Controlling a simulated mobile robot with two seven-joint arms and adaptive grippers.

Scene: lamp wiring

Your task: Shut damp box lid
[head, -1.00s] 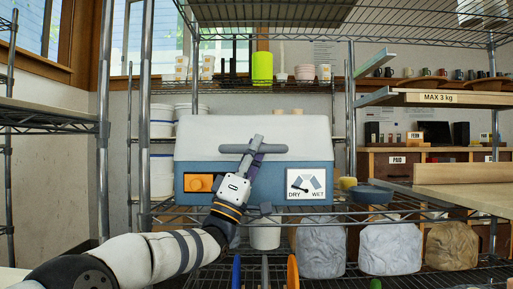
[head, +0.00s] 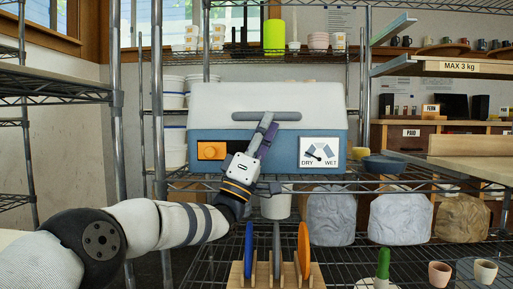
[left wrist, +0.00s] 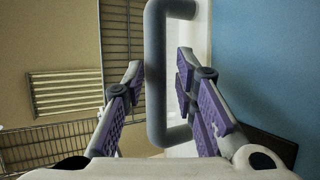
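A grey bar handle (head: 285,116) is on the lid's front. My left gripper (head: 266,124) is at the handle. In the left wrist view, the handle (left wrist: 156,75) passes between the open purple-padded fingers (left wrist: 160,95), with space visible on both sides. My right gripper is out of view.
A wooden rack (head: 270,275) with blue, grey and orange discs stands below in front. Wrapped clay blocks (head: 331,217) and a white pot (head: 275,206) are under the box's shelf. A metal post (head: 158,90) rises left of the box. A blue bowl (head: 382,165) sits right.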

